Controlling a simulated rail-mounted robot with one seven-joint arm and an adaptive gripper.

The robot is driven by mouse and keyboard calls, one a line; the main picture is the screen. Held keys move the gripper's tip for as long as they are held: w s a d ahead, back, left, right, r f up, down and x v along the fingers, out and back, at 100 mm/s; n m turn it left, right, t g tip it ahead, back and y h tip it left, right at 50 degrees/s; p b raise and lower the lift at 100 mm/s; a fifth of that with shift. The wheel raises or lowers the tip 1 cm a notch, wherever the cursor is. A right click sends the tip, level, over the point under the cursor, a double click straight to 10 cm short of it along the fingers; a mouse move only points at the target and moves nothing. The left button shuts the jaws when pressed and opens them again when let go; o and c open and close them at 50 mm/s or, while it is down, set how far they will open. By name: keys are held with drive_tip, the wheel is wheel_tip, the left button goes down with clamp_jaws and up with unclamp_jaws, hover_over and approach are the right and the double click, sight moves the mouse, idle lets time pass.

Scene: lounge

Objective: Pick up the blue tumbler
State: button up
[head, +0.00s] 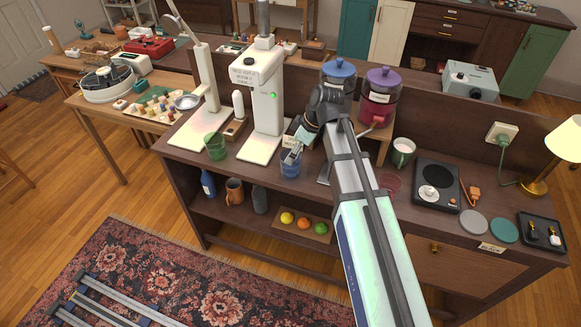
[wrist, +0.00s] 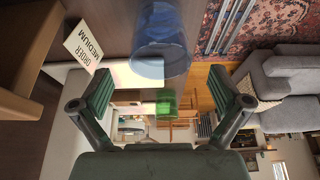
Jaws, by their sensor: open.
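The blue tumbler (head: 290,168) is a clear blue cup standing on the counter near its front edge. My gripper (head: 296,150) is right beside it in the head view and partly overlaps its rim. In the wrist view, the blue tumbler (wrist: 162,50) lies ahead of the gap between the two fingers of my gripper (wrist: 160,80). The fingers are spread wide, with nothing held between them. I cannot tell whether either finger touches the tumbler.
A green tumbler (head: 216,147) stands to the left; it also shows in the wrist view (wrist: 165,103). A white dispenser machine (head: 266,100) is behind. An order card (wrist: 83,45) is near one finger.

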drive_tip(key=shift+p+x, duration=0.55)
drive_tip(key=shift+x, duration=1.4)
drive_tip(key=shift+c, duration=0.3)
clamp_jaws()
drive_tip(key=shift+r, duration=0.15)
